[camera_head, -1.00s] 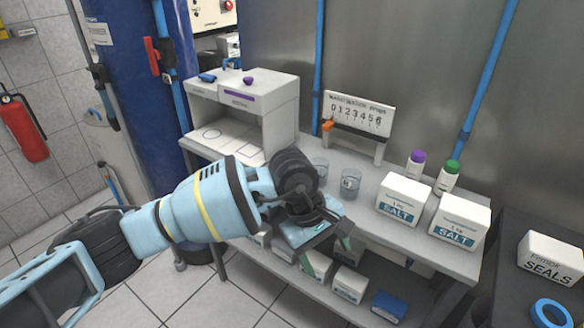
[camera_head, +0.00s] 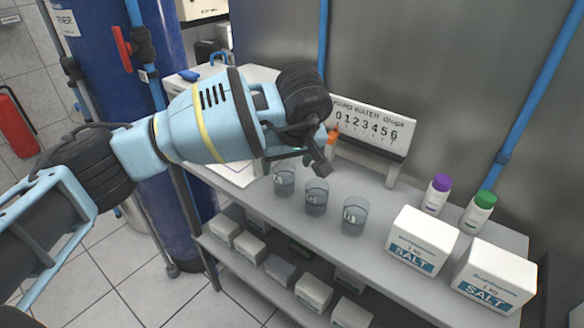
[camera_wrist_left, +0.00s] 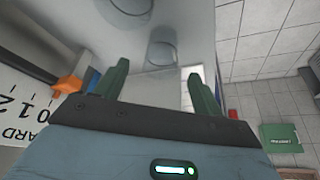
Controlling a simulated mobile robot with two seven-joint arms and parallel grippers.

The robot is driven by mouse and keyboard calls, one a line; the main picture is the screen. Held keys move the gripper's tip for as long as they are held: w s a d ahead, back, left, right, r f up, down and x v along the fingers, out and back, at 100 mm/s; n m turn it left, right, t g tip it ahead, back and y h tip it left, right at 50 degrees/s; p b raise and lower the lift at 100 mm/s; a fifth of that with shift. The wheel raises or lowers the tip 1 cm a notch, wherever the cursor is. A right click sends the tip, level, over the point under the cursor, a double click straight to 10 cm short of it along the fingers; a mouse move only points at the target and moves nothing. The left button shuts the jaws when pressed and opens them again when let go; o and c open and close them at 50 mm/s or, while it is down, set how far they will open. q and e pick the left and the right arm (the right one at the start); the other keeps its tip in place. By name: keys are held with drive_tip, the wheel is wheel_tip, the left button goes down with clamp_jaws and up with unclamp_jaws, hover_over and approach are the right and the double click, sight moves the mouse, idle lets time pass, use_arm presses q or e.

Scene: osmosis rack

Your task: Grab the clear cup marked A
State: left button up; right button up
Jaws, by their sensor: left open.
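Three clear cups stand upright in a slanting row on the grey bench: a left cup (camera_head: 284,180), a middle cup (camera_head: 316,197) and a right cup (camera_head: 354,216). Each carries a small mark, too small to read, so I cannot tell which is A. My left gripper (camera_head: 322,160) is open and empty, above and behind the row, near the left and middle cups. In the left wrist view the open green fingers (camera_wrist_left: 160,80) point toward the bench. One cup (camera_wrist_left: 161,52) shows beyond them and another (camera_wrist_left: 133,5) is cut off at the top edge.
Two white salt boxes (camera_head: 422,240) (camera_head: 493,277) stand right of the cups, with purple-capped (camera_head: 437,195) and green-capped (camera_head: 478,212) bottles behind. Bench in front is clear.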

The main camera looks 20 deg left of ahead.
sight(283, 178)
use_arm(q)
drive_tip(key=shift+w, duration=0.3)
drive_tip(key=shift+s, duration=0.25)
drive_tip(key=shift+s+f, duration=0.1)
drive_tip(key=shift+x, duration=0.95)
drive_tip(key=shift+w+a+f, duration=0.15)
drive_tip(key=shift+w+f, duration=0.1)
drive_tip(key=shift+f, duration=0.3)
drive_tip(key=x, duration=0.4)
drive_tip(key=shift+a+f, duration=0.1)
drive_tip(key=shift+f, duration=0.05)
use_arm(e)
drive_tip(key=shift+s, duration=0.1)
use_arm(q)
drive_tip(key=shift+c, duration=0.3)
drive_tip(key=c, duration=1)
use_arm(e)
drive_tip(key=shift+s, duration=0.4)
